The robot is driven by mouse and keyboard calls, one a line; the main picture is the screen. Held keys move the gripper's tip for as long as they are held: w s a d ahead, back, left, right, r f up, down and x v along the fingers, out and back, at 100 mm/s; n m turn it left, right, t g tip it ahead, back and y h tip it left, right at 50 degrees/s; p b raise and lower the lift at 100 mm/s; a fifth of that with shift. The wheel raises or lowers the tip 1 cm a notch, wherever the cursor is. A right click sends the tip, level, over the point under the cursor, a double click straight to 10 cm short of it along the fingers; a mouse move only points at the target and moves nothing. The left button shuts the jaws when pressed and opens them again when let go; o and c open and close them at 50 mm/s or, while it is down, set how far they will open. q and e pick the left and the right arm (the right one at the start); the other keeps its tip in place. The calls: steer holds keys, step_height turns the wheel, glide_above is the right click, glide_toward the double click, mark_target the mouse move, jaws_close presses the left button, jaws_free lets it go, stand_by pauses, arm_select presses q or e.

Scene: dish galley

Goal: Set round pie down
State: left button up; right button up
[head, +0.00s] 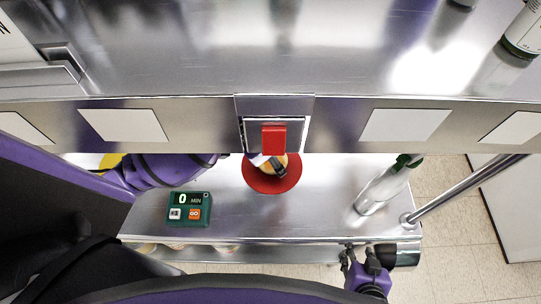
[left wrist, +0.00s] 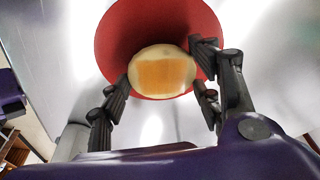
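The round pie (left wrist: 160,72), pale with an orange-brown top, sits between the fingers of my left gripper (left wrist: 163,80) in the left wrist view. The fingers meet its edge on both sides. Behind it is a round red mat (left wrist: 122,35). In the head view the red mat (head: 272,186) lies on the steel counter, with the pie (head: 294,164) over its upper part, partly hidden by my left gripper and a red tab. I cannot tell whether the pie touches the mat. My right gripper (head: 358,257) is open and empty beyond the counter's near edge.
A green timer (head: 189,208) stands left of the mat. A clear bottle with a green top (head: 382,190) stands to the right. A steel overshelf (head: 240,60) with a red tab (head: 273,139) overhangs the counter's back. Bare counter (head: 325,205) lies between mat and bottle.

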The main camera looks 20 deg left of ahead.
arm_select(q)
steer(key=o, duration=0.4)
steer(key=shift+r, duration=0.15)
steer(key=shift+r, duration=0.25)
steer(key=s+a, duration=0.2)
steer(key=s+a+b, duration=0.1)
steer(key=s+a, duration=0.1)
steer(key=s, duration=0.1)
steer(key=s+a, duration=0.2)
steer(key=s, duration=0.1)
steer(key=shift+s+a+r, duration=0.1)
steer(key=shift+a+r, duration=0.1)
steer(key=shift+a, duration=0.2)
steer(key=shift+s+a+r, duration=0.2)
steer(key=shift+a, duration=0.05)
steer(key=shift+s+a, duration=0.25)
steer(key=shift+s, duration=0.1)
steer(key=shift+s+a+f, duration=0.1)
arm_select(e)
steer(key=shift+s+f, duration=0.3)
steer(key=shift+f, duration=0.15)
